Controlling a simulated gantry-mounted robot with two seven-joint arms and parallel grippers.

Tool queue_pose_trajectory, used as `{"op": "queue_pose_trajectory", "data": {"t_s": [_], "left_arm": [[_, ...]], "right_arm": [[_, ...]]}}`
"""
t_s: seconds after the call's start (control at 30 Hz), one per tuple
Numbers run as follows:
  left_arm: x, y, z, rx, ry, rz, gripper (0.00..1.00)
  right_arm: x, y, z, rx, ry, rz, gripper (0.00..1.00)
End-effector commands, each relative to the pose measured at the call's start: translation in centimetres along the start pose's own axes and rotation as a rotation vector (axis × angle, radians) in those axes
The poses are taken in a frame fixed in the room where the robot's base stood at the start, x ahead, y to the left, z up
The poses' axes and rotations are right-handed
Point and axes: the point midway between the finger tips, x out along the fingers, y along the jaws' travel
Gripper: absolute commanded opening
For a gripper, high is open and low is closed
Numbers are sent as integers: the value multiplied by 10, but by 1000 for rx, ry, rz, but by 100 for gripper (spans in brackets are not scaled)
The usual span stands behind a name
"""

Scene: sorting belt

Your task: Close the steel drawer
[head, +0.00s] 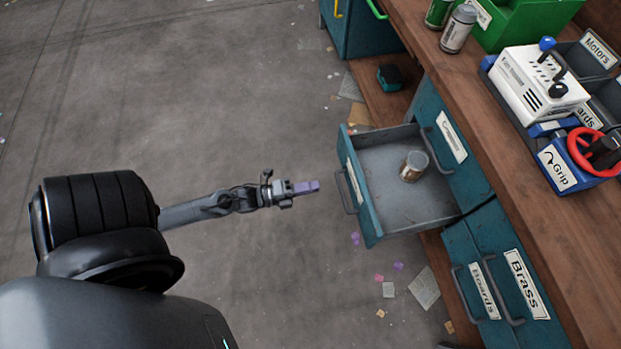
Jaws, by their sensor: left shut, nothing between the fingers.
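A teal drawer (365,197) with a grey inside is pulled out from the workbench toward the left. Its handle (347,191) is on the front face. A can (413,166) stands in it, toward the back. My left gripper (312,187) is shut and empty, with purple fingertips pointing right. In the picture it is a short gap to the left of the handle, not touching it. The drawer's own label cannot be seen on its front from here. My right gripper is not in view.
A wooden worktop (520,190) runs along the right. It carries cans (458,29), a green bin (525,20) and a control box with a red wheel (590,152). Shut drawers labelled Boards (484,291) and Brass (525,284) are below. Paper scraps (424,288) litter the floor.

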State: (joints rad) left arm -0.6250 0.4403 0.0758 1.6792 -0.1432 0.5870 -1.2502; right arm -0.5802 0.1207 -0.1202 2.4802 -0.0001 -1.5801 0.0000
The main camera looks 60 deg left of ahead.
Motion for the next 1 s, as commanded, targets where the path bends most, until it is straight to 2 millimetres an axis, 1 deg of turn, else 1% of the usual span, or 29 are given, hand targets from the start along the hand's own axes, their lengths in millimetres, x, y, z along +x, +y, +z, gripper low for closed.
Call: {"op": "queue_pose_trajectory", "data": {"t_s": [0.03,0.3,0.5,0.7,0.83,1.0], "left_arm": [[10,2,0,0,1,-6,0],[60,3,0,-1,0,-5,0],[91,3,0,-2,0,-4,0],[109,1,0,-1,0,-2,0],[114,0,0,-2,0,-1,0],[115,0,0,-2,0,0,0]], "right_arm": [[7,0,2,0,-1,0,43],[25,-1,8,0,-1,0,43],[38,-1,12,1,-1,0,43],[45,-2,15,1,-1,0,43],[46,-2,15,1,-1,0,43],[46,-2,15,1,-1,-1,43]]}}
